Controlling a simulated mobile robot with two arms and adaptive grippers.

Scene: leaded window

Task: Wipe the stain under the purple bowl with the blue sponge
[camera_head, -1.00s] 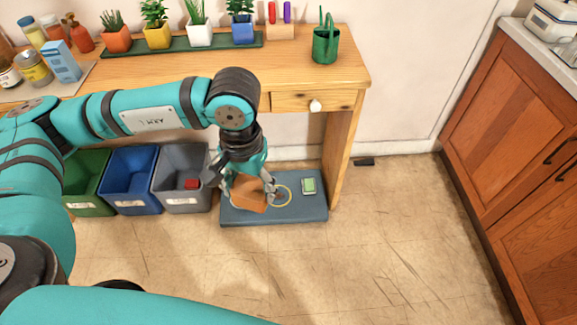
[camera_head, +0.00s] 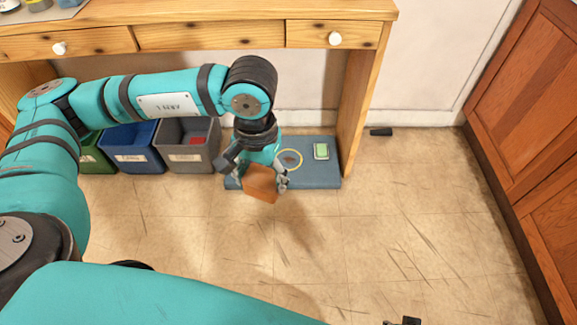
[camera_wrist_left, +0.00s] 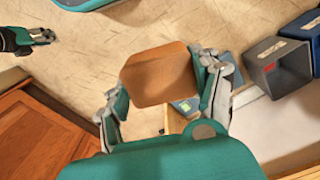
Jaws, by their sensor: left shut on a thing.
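My left gripper (camera_head: 252,178) is shut on an orange-brown, pot-like block (camera_head: 261,184), held tilted at the front edge of a blue-grey mat (camera_head: 325,180). The block also shows between the fingers in the left wrist view (camera_wrist_left: 158,75). A green sponge-like pad (camera_head: 321,150) in a pale frame lies right of the ring. I see no purple bowl and no blue sponge. My right gripper (camera_wrist_left: 42,38) is at the upper left of the wrist view; its opening is unclear.
A wooden desk (camera_head: 220,11) stands behind the mat, its right leg (camera_head: 360,110) beside it. Green, blue (camera_head: 133,150) and grey (camera_head: 188,150) bins stand left; the grey one holds something red. A wooden cabinet (camera_head: 530,90) is at right.

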